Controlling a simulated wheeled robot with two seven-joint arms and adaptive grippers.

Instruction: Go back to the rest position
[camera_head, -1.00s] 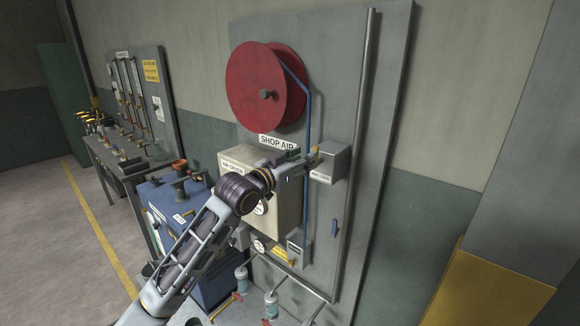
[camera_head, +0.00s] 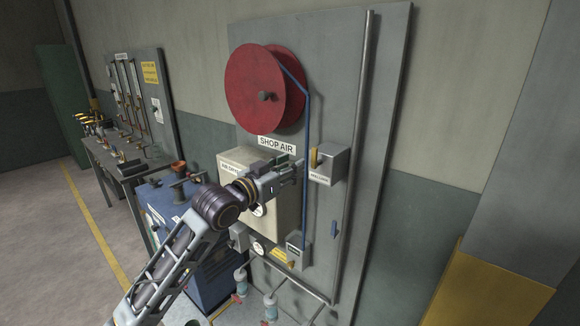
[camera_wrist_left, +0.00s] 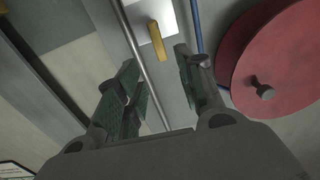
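My left gripper (camera_head: 291,166) is in front of the beige air dryer box (camera_head: 236,160), to the left of a small grey box with a yellow handle (camera_head: 314,158). In the left wrist view, its two green-padded fingers (camera_wrist_left: 158,75) stand apart with nothing between them. The yellow handle (camera_wrist_left: 157,40) shows beyond the fingertips there, apart from them. My right gripper is in neither view.
A red hose reel (camera_head: 250,85) is above the gripper on the grey panel, with a blue hose (camera_head: 307,190) running down from it. A blue cabinet (camera_head: 165,200) and a workbench (camera_head: 105,160) are at the left. Open floor lies at the far left.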

